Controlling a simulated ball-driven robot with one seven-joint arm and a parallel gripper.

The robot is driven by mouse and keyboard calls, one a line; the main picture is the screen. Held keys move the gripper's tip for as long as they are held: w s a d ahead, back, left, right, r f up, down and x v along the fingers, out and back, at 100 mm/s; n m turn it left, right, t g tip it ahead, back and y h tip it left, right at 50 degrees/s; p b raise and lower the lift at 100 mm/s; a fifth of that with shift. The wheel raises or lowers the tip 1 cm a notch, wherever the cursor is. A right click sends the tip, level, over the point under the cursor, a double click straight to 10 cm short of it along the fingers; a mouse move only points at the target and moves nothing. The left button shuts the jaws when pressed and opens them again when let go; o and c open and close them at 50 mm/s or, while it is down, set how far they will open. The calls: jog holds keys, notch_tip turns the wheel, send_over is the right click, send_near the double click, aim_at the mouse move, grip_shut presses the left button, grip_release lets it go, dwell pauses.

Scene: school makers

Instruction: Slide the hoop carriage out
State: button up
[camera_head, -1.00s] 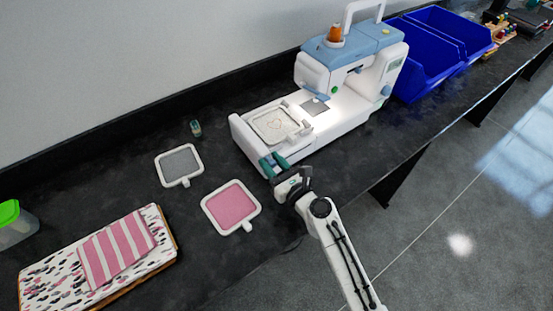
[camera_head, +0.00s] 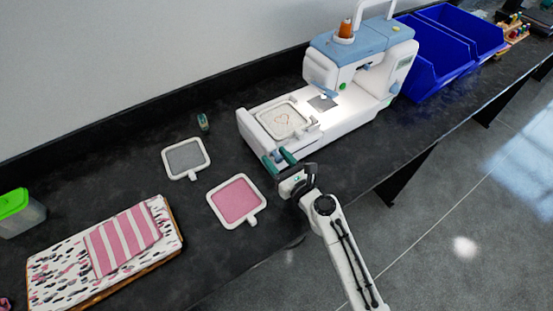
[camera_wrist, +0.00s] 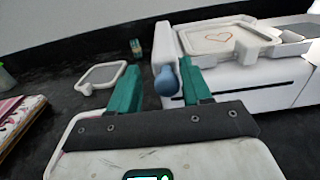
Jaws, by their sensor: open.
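The white and blue sewing machine (camera_head: 368,52) stands on the dark bench. Its hoop carriage (camera_head: 312,125) lies on the white bed and bears a white hoop (camera_head: 283,120) with a heart outline; the hoop also shows in the wrist view (camera_wrist: 222,37). A blue knob (camera_wrist: 166,79) sits at the near-left end of the bed. My gripper (camera_head: 280,160) is at that end, its green fingers open. In the wrist view, the knob appears between the fingers (camera_wrist: 160,88); I cannot tell whether they touch it.
A grey hoop (camera_head: 186,158) and a pink hoop (camera_head: 236,201) lie left of my gripper. A small green-topped spool (camera_head: 203,122) stands behind them. Folded fabric (camera_head: 100,250) and a green-lidded box (camera_head: 20,212) are further left. Blue bins (camera_head: 432,55) stand right of the machine.

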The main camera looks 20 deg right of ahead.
jog(key=v, duration=1)
jog(key=shift+s+b, duration=0.35)
jog(key=shift+b, duration=0.05)
jog(key=s+n+g+y, duration=0.1)
jog(key=n, duration=0.2)
jog(key=s+a+f+n+g, duration=0.1)
jog(key=s+n, duration=0.1)
jog(key=n, duration=0.2)
jog(key=s+a+n+g+y, duration=0.1)
jog(key=n+g, duration=0.1)
jog(key=n, duration=0.1)
jog(key=shift+s+a+f+n+y, duration=0.15)
jog(key=shift+s+f+n+y, duration=0.1)
jog(key=shift+f+n+y, duration=0.05)
jog(key=s+d+f+n+g+h, duration=0.1)
jog(key=s+d+n+g+h, duration=0.3)
jog(key=s+n, duration=0.6)
jog(key=s+d+f+n+g+h, duration=0.2)
jog(key=s+d+n+g+h, duration=0.2)
jog(key=s+d+n+g, duration=0.4)
jog(key=s+d+n, duration=0.1)
jog(key=s+n, duration=0.2)
jog(key=s, duration=0.2)
jog(key=shift+d, duration=0.35)
